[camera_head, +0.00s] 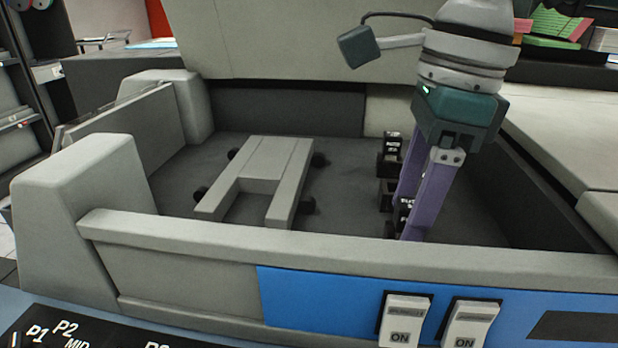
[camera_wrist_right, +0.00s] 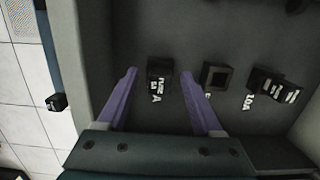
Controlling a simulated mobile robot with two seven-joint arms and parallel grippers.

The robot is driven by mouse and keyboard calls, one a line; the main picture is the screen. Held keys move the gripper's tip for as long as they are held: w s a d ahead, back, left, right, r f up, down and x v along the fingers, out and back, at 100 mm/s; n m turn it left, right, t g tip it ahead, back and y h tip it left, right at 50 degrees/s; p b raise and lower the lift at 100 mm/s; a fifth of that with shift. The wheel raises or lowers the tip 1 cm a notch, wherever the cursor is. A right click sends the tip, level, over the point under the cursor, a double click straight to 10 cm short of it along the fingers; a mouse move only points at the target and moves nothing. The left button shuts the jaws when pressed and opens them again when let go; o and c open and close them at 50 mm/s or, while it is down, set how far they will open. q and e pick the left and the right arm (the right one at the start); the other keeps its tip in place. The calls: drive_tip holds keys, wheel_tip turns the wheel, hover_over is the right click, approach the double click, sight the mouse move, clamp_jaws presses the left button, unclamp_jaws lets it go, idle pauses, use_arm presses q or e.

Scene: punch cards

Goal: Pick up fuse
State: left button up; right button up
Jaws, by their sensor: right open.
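A black fuse (camera_wrist_right: 160,75) with white lettering stands on the dark floor of a grey bay, between the two purple fingers of my right gripper (camera_wrist_right: 160,77) in the right wrist view. The fingers are apart, with a gap on each side of the fuse. In the head view the right gripper (camera_head: 405,220) reaches down into the bay, and the fuse (camera_head: 404,207) is partly covered by a finger. Another black fuse (camera_head: 391,146) stands farther back; the wrist view shows it (camera_wrist_right: 287,92) near a "10A" label. My left gripper is not in view.
An empty-looking black square holder (camera_wrist_right: 216,76) sits between the two fuses. A grey forked block (camera_head: 280,165) lies left in the bay. The bay's front wall (camera_head: 330,250) rises close to the gripper, with white ON switches (camera_head: 404,320) outside it.

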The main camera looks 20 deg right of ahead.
clamp_jaws()
idle(0.4)
drive_tip(key=shift+r, duration=0.15)
